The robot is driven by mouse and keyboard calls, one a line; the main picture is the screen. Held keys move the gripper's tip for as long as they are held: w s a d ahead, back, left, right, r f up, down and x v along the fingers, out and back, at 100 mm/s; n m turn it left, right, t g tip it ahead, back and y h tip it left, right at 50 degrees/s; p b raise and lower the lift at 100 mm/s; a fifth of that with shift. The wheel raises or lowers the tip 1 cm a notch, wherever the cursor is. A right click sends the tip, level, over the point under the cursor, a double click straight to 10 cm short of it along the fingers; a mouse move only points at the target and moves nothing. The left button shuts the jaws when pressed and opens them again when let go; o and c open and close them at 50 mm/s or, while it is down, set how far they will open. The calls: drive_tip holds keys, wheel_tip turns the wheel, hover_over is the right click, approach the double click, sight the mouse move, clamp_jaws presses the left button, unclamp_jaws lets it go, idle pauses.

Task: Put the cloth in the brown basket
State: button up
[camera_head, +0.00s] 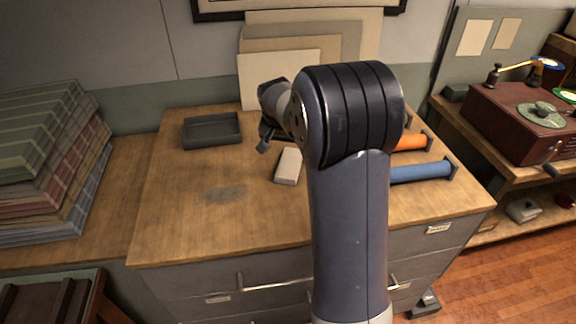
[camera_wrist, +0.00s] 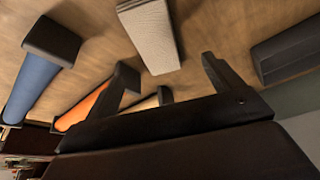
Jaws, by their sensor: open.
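A small pale, flat oblong (camera_head: 288,166) lies on the wooden counter, and it may be the folded cloth. In the wrist view the pale oblong (camera_wrist: 152,38) shows a woven-looking beige side and lies ahead of the finger gap. My gripper (camera_head: 266,138) is above the counter, just left of and behind the oblong. In the wrist view my gripper (camera_wrist: 168,75) has its two dark fingers apart with nothing between them. My arm hides part of the counter. I cannot make out a brown basket in either view.
A dark grey tray (camera_head: 212,144) stands at the counter's back left. Orange (camera_head: 410,142) and blue (camera_head: 420,172) rolls in dark holders lie at the right. Boards (camera_head: 278,78) lean behind. Folded textiles (camera_head: 50,165) are stacked at left. The counter's front left is clear.

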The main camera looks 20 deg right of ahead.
sight(290, 164)
drive_tip(key=x, duration=0.3)
drive_tip(key=shift+w+d+f, duration=0.1)
drive_tip(key=shift+f, duration=0.1)
drive_tip(key=shift+s+p+x, duration=0.2)
drive_tip(key=shift+p+x, duration=0.25)
drive_tip(key=shift+x, duration=0.9)
drive_tip(key=shift+s+p+x, duration=0.2)
drive_tip(key=shift+p+x, duration=0.2)
drive_tip(key=shift+x, duration=0.95)
drive_tip(key=shift+d+f, duration=0.1)
drive_tip(key=c, duration=1.2)
wheel_tip(290, 164, up, 10)
drive_tip(key=shift+r+b, duration=0.1)
drive_tip(key=shift+b, duration=0.55)
